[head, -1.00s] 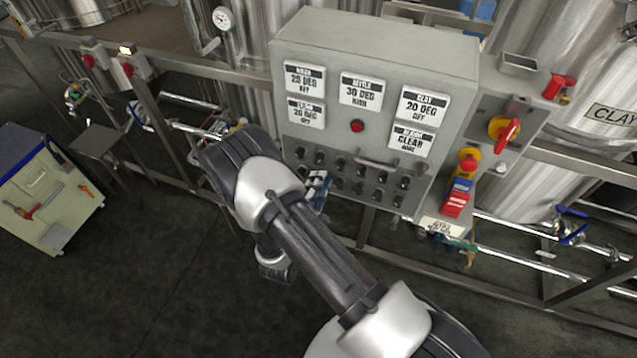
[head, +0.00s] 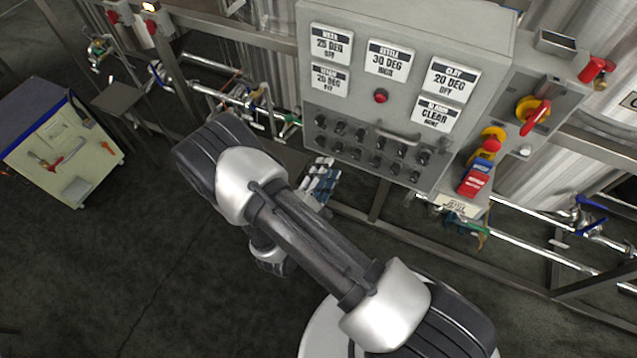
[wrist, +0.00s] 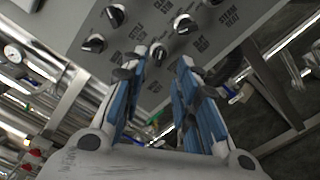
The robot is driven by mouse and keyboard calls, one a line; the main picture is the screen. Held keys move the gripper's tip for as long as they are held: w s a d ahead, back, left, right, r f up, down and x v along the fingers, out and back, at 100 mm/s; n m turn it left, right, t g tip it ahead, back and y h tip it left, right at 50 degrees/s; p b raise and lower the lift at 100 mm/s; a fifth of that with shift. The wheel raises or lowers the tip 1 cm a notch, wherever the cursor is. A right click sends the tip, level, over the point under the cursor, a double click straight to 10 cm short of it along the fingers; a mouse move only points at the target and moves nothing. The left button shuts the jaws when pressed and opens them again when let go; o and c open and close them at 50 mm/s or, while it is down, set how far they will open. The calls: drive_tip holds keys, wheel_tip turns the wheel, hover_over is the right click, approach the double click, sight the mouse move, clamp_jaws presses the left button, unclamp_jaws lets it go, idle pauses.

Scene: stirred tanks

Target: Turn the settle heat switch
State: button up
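The grey control box (head: 400,25) carries two rows of small black rotary switches (head: 375,141) on its lower face. Several of these switches show close up in the wrist view, including a black knob (wrist: 158,52) seen between the fingertips and another (wrist: 185,23) farther up. One label at the upper right there reads steam heat; the others are too small to tell surely which switch is settle heat. My gripper (wrist: 163,62), with blue finger pads, is open and empty, pointing at the panel. In the head view my gripper (head: 320,182) is partly hidden behind my arm, below the switches.
A settle display (head: 388,60) reads 30 DEG. A red-handled switch (head: 535,115) and a red-topped button (head: 490,146) are at right. Pipes and frame rails run beneath; a cabinet (head: 65,150) stands left on open floor.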

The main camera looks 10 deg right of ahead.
drive_tip(key=v, duration=0.5)
idle(0.4)
drive_tip(key=d+r+m+g+h, duration=0.4)
drive_tip(key=d+r+m+g, duration=0.25)
drive_tip(key=r, duration=0.35)
drive_tip(key=s+d+r+m+g+y, duration=0.3)
drive_tip(key=s+d+r+m+g, duration=0.1)
drive_tip(key=s+r+g, duration=0.15)
drive_tip(key=s+d+r+m+g+y, duration=0.25)
drive_tip(key=s+r+m+g, duration=0.2)
drive_tip(key=s, duration=0.25)
drive_tip(key=s+a+r+m+t+y, duration=0.1)
drive_tip(key=s+a+r+t+y, duration=0.4)
drive_tip(key=r+y, duration=0.4)
drive_tip(key=shift+s+a+m+t, duration=0.25)
drive_tip(key=shift+a+m+t, duration=0.05)
drive_tip(key=shift+a+t, duration=0.45)
drive_tip(key=shift+r, duration=0.1)
